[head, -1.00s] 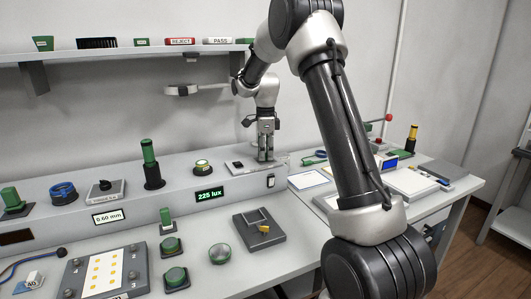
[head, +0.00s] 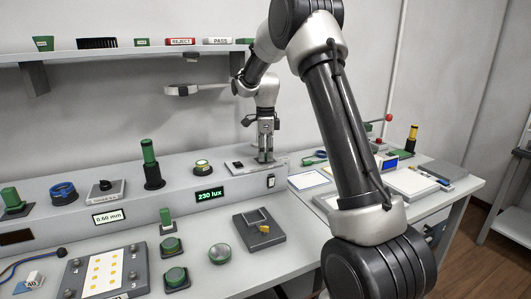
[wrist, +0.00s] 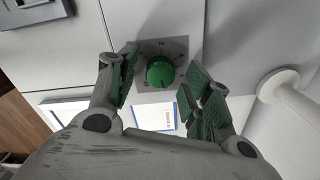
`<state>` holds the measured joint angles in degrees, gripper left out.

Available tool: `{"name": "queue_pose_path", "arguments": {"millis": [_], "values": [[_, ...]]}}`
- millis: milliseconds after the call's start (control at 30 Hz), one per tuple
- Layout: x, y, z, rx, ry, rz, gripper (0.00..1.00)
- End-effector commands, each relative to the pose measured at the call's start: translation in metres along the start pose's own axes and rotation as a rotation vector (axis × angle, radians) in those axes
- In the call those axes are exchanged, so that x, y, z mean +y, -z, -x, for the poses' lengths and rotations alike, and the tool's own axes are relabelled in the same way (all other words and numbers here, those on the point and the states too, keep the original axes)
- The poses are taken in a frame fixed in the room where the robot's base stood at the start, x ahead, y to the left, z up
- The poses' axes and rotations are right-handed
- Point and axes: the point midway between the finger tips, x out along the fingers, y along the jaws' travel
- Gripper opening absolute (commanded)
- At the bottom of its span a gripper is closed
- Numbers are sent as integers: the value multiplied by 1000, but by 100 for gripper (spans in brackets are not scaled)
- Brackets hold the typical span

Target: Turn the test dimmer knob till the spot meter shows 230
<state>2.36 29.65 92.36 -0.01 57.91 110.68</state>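The green display (head: 210,195) on the console front reads 230 lux in the head view. My gripper (head: 265,158) points down over the right end of the console top. In the wrist view, the round green knob (wrist: 160,72) sits on a grey dial plate (wrist: 181,46) with marks around it. My gripper (wrist: 158,85) has one finger on each side of the knob, with visible gaps between the fingers and the knob. It looks open and holds nothing. In the head view the knob is hidden behind the fingers.
A white rocker switch (head: 271,182) is on the console front, close to my gripper. Left along the console top are a green-capped round part (head: 202,167) and a tall black-and-green cylinder (head: 151,165). A ring-ended arm (head: 182,90) hangs above at the wall.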

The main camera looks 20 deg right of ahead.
Motion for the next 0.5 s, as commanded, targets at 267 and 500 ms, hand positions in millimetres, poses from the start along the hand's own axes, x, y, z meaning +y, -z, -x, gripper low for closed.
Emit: {"name": "queue_pose_path", "arguments": {"millis": [267,500], "values": [[-1,0,13,-1,2,0,49],[-1,0,56,-1,3,0,49]]}}
